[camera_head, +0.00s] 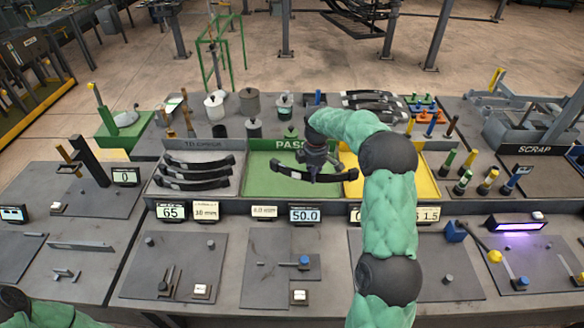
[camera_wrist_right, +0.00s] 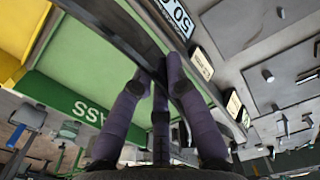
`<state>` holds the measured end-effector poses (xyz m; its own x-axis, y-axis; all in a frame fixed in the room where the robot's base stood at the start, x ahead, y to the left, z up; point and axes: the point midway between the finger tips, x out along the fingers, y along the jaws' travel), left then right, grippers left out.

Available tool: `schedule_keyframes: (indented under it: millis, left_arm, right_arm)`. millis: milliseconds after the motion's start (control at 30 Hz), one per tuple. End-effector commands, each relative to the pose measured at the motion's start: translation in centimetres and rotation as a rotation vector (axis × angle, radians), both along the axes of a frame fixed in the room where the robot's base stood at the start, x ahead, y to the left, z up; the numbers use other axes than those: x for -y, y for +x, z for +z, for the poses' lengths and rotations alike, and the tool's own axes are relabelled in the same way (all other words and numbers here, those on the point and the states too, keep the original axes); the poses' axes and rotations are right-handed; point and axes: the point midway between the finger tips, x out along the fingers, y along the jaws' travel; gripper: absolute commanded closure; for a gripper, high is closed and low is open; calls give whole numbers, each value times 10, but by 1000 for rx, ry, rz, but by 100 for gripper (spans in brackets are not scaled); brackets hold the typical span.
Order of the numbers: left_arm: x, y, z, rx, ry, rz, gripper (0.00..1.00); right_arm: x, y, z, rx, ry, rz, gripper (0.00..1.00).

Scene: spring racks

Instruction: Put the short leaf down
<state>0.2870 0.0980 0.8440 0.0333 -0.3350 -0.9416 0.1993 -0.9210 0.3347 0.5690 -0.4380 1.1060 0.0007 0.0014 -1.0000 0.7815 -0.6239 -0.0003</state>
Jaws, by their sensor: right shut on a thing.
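The short leaf (camera_head: 290,172), a dark curved bar with rolled ends, is held roughly level at the green PASS tray (camera_head: 262,190). My right gripper (camera_head: 314,166) is shut on its middle from above. In the right wrist view the fingers (camera_wrist_right: 160,88) close around the leaf (camera_wrist_right: 112,32), which crosses the view diagonally with the green tray (camera_wrist_right: 90,58) behind it. I cannot tell whether the leaf touches the tray floor. My left gripper is out of view; only part of my left arm shows at the lower left.
A grey tray (camera_head: 190,192) with several dark leaves is left of the green tray. A yellow tray (camera_head: 428,188) is to the right, partly behind my arm. Dark leaves (camera_head: 375,100) lie behind. Displays, one reading 50.0 (camera_head: 305,215), line the front. The green tray looks otherwise empty.

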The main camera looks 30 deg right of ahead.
Motion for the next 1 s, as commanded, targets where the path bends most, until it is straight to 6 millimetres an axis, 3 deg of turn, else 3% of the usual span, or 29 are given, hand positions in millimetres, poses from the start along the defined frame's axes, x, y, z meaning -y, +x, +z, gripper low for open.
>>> schedule_keyframes:
  millis: [100,300,1000]
  left_arm:
    - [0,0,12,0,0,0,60]
    - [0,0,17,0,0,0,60]
    - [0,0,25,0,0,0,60]
  right_arm:
    - [24,2,13,5,-3,68,100]
    - [40,3,16,5,-4,131,100]
    - [10,85,-23,6,-5,137,100]
